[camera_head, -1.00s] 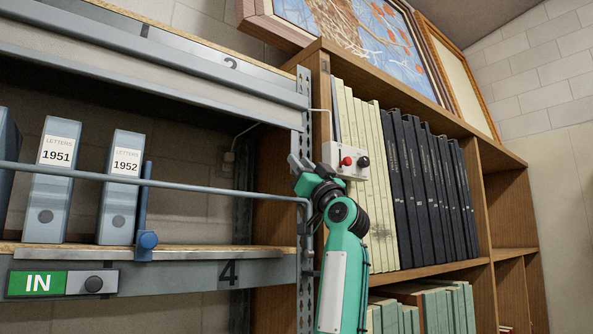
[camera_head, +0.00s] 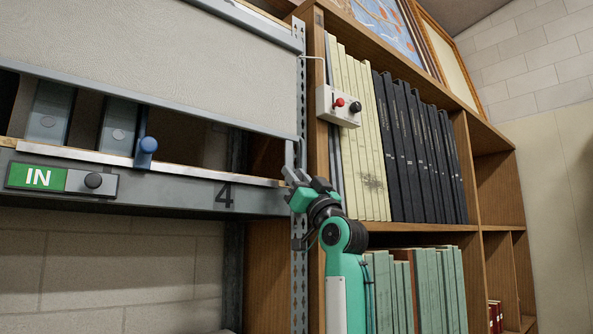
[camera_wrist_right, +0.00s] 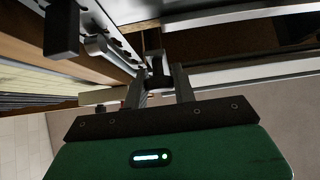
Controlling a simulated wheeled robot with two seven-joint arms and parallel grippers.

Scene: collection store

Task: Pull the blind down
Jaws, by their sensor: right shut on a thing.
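The blind (camera_head: 190,55) is a pale grey sheet with a metal bar along its bottom edge, in the left part of the head view. It covers the upper part of the shelf bay; binders show below its bar. A short grey handle (camera_head: 289,153) hangs from the bar's right end. My right gripper (camera_head: 293,180) is shut on this handle, at about shelf-edge height. My left gripper is not in view.
A perforated post (camera_head: 299,75) stands beside the gripper. A switch box (camera_head: 339,106) is on the bookcase to the right.

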